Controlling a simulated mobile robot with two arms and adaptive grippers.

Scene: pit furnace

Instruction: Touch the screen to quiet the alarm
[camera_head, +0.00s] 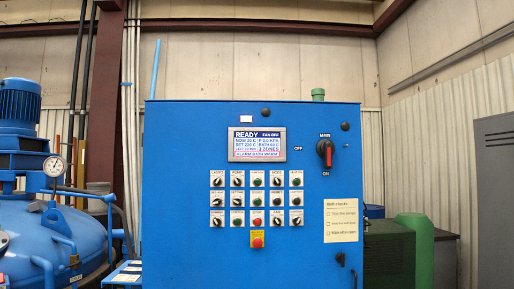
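The screen (257,145) is set in the upper middle of the blue control cabinet (190,140), straight ahead. It reads "READY" and "FAN OFF" at the top, with several lines of values below. Its bottom line is in red and appears to read "ALARM BATH WARM". Nothing covers the screen. Neither of my grippers is in the head view.
Below the screen are rows of knobs and buttons, with a red stop button (257,241) on a yellow plate. A main switch (325,152) is at right, above a paper checklist (341,220). A blue furnace vessel (50,240) stands at left, a green unit (415,240) at right.

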